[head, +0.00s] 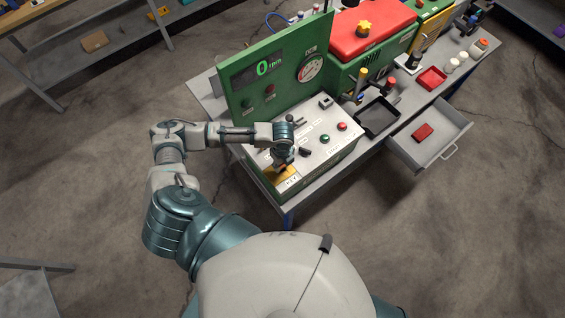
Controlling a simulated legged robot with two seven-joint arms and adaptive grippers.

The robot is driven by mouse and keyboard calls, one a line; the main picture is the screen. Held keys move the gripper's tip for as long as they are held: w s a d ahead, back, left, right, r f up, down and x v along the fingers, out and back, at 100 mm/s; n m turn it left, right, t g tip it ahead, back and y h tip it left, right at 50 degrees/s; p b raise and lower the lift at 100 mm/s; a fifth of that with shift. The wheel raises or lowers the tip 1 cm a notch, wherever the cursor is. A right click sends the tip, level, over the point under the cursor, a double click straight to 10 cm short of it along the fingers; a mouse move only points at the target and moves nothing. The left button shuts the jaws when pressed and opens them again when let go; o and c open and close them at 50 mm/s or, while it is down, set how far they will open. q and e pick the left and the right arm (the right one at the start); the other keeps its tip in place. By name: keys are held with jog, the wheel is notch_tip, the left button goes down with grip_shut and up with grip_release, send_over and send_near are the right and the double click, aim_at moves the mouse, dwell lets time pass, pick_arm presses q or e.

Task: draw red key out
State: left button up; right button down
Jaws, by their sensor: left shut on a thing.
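My left gripper (284,160) reaches down over the front left corner of the grey-topped control panel (318,152). It is shut on the red key at the yellow plate (279,175) marked KEY. The fingers cover the key, so I cannot tell whether it is still in its lock or clear of it. My right gripper is not in view.
The panel also bears a green button (325,139), a red button (342,126) and dark levers. A green upright board (277,77) with a display reading 0 rpm stands behind. An open drawer (455,135) holding a red block (423,131) juts out to the right.

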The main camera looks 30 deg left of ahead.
pick_arm(q)
jog(key=shift+a+r, duration=0.1)
jog(key=shift+r, duration=2.15)
